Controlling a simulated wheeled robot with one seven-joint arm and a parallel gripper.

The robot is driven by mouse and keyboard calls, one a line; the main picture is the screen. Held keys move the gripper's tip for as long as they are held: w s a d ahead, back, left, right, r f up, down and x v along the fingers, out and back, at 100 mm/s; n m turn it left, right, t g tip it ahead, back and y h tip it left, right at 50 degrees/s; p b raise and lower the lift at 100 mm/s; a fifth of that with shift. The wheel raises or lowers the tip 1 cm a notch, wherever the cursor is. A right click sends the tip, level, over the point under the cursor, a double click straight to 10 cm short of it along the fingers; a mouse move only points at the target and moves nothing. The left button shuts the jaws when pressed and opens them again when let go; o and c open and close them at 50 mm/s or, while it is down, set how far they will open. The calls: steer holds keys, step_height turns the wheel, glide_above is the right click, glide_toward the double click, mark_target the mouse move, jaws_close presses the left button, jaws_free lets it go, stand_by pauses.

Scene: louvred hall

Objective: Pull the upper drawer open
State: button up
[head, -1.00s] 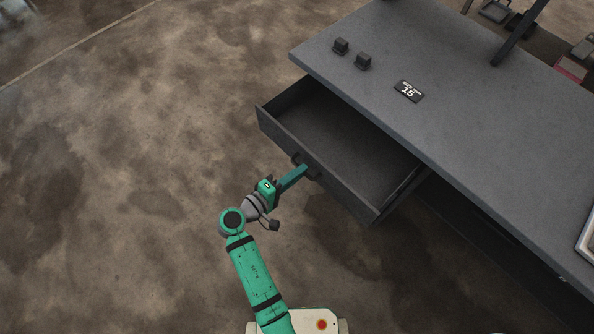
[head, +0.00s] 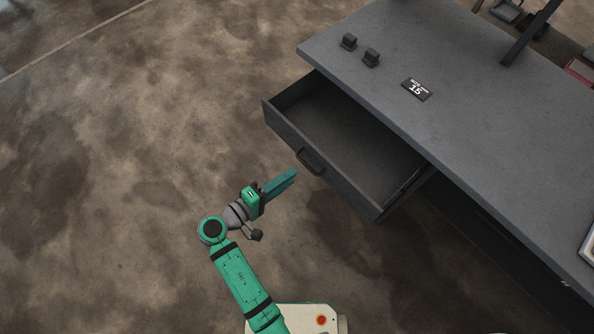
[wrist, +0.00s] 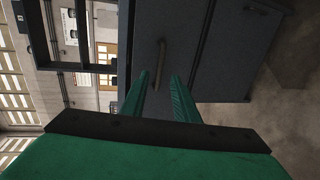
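The upper drawer (head: 347,187) is pulled well out of the grey workbench (head: 480,90), and its empty inside shows in the head view. Its dark bar handle (head: 310,161) is on the front panel. In the wrist view the handle (wrist: 160,62) stands ahead, beyond the fingertips. My gripper (head: 294,172) is just in front of the handle and apart from it. In the wrist view the two green fingers (wrist: 160,82) are spread with a gap between them and nothing in it.
On the bench top are two small dark blocks (head: 349,41) (head: 371,57) and a black label marked 15 (head: 417,90). A dark post (head: 530,33) rises at the back. The floor (head: 130,150) to the left is clear.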

steer(key=shift+v, duration=1.9)
steer(key=s+d+f+y, duration=0.1)
steer(key=s+f+y, duration=0.6)
steer(key=f, duration=0.4)
steer(key=s+r+m+y, duration=0.15)
steer(key=s+y, duration=0.25)
steer(key=s, duration=0.4)
steer(key=s+d+r+m+t, duration=0.2)
steer(key=s+r+m, duration=0.1)
steer(key=r, duration=0.5)
steer(key=s+d+r+m+t, duration=0.3)
steer(key=s+r+m, duration=0.1)
steer(key=r, duration=0.4)
steer(key=shift+r+y, duration=0.15)
steer(key=shift+y, duration=0.15)
steer(key=shift+d, duration=0.2)
